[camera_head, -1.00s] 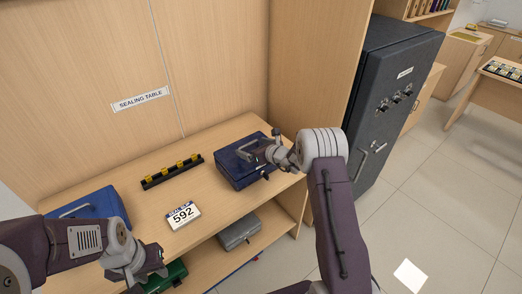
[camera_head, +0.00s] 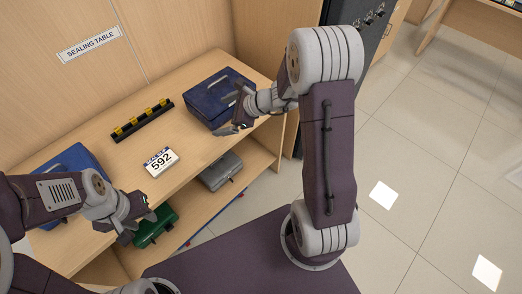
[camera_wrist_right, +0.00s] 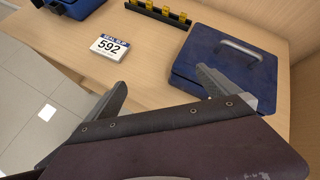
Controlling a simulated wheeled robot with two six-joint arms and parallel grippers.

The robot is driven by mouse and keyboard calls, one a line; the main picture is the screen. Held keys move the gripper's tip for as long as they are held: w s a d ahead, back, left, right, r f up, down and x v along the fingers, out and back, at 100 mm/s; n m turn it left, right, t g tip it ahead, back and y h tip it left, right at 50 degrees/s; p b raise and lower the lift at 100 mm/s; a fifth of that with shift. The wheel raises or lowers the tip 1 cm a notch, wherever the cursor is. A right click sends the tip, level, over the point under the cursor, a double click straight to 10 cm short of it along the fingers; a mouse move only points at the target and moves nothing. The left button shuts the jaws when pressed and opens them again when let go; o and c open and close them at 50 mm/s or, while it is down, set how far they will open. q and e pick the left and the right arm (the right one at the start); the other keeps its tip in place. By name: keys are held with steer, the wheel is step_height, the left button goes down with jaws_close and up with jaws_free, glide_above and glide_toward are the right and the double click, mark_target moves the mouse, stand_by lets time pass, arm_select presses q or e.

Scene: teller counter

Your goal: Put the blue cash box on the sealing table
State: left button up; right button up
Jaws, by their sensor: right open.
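A dark blue cash box (camera_head: 205,101) with a handle on its lid rests on the sealing table's wooden top (camera_head: 188,138), at the right end. It also shows in the right wrist view (camera_wrist_right: 225,62), its handle clear of the fingers. My right gripper (camera_head: 236,112) is open and empty at the box's front edge; in the wrist view the right gripper's fingers (camera_wrist_right: 162,93) are spread, one beside the box's near corner. A second, brighter blue box (camera_head: 78,160) stands at the left end. My left gripper (camera_head: 140,218) hangs at the table's front edge; its jaw opening is unclear.
A "592" seal slip sign (camera_head: 161,161) and a black rack with yellow pieces (camera_head: 142,121) stand mid-table. A grey box (camera_head: 221,171) and a green box (camera_head: 155,227) are on the shelf below. A "SEALING TABLE" label (camera_head: 89,45) is on the back panel. A dark safe (camera_head: 345,40) stands right.

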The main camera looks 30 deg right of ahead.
steer(key=s+a+f+n+g, duration=0.1)
steer(key=s+a+n+g, duration=0.2)
steer(key=s+n, duration=0.4)
steer(key=s+d+n+g+h, duration=0.1)
steer(key=s+d+n+h, duration=0.2)
steer(key=s+n, duration=0.4)
steer(key=s+d+f+n+g+h, duration=0.1)
steer(key=s+d+n+g+h, duration=0.1)
steer(key=s+n, duration=0.5)
steer(key=d+n+h, duration=0.1)
steer(key=n, duration=0.1)
steer(key=shift+s+d+n+h+p, duration=0.3)
steer(key=shift+d+h+p, duration=0.1)
steer(key=shift+f, duration=0.1)
